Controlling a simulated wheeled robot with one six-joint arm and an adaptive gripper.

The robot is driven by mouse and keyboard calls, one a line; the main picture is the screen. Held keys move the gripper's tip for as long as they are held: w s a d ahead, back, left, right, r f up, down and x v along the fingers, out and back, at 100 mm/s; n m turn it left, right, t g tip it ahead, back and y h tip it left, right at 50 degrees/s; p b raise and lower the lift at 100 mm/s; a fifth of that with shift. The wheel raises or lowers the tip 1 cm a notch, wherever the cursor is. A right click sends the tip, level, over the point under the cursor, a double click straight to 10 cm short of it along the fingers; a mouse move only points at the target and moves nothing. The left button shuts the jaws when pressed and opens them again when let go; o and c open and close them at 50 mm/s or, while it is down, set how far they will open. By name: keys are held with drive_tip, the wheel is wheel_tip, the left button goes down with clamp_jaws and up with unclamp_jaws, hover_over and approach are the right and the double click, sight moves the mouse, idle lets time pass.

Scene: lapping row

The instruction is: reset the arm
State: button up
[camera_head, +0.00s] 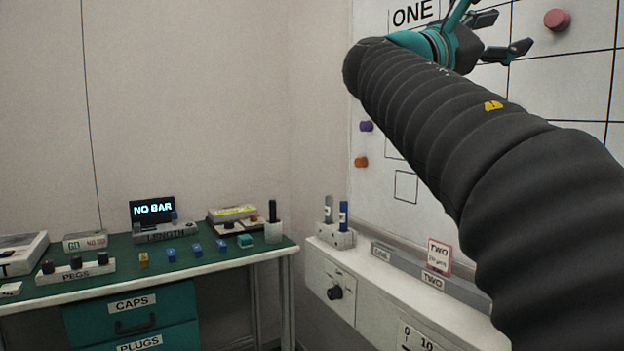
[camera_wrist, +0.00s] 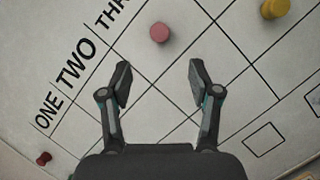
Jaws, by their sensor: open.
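My arm reaches up across the right side of the head view. My gripper (camera_head: 517,32) is at its end, in front of the white board (camera_head: 570,90). In the wrist view my gripper (camera_wrist: 158,82) is open, with its two fingers well apart and nothing between them. The board (camera_wrist: 165,110) lies beyond the fingers with black grid lines and the words ONE, TWO and part of another. A pink round magnet (camera_wrist: 159,32) is on the board just past the fingertips; it also shows in the head view (camera_head: 557,19).
A green-topped bench (camera_head: 200,262) with blue blocks, a peg rack (camera_head: 75,271) and a NO BAR display (camera_head: 152,210) stands at left. A white ledge (camera_head: 385,285) with a marker holder (camera_head: 336,238) runs below the board. A yellow magnet (camera_wrist: 275,8) is on the board.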

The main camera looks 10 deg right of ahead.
drive_tip(key=w+f+t+y, duration=0.45)
drive_tip(key=w+f, duration=0.25)
drive_tip(key=f, duration=0.5)
drive_tip(key=a+f+m+y, duration=0.1)
drive_tip(key=a+f+y, duration=0.15)
drive_tip(key=f, duration=0.55)
drive_tip(key=a+f+m+y, duration=0.1)
drive_tip(key=f+y, duration=0.3)
drive_tip(key=f, duration=0.4)
drive_tip(key=s+a+f+m+g+y, duration=0.1)
drive_tip(key=s+a+f+m+y, duration=0.25)
drive_tip(key=f, duration=0.55)
drive_tip(key=s+a+f+m+g+y, duration=0.1)
drive_tip(key=s+a+f+y, duration=0.2)
drive_tip(key=s+a+f, duration=0.45)
drive_tip(key=s+a+f+m+y, duration=0.3)
drive_tip(key=s+a+f+y, duration=0.1)
drive_tip(key=s+f, duration=0.6)
drive_tip(key=shift+s+a+f, duration=0.25)
drive_tip(key=shift+a+f, duration=0.35)
drive_tip(key=shift+f, duration=0.45)
drive_tip(key=shift+m, duration=0.25)
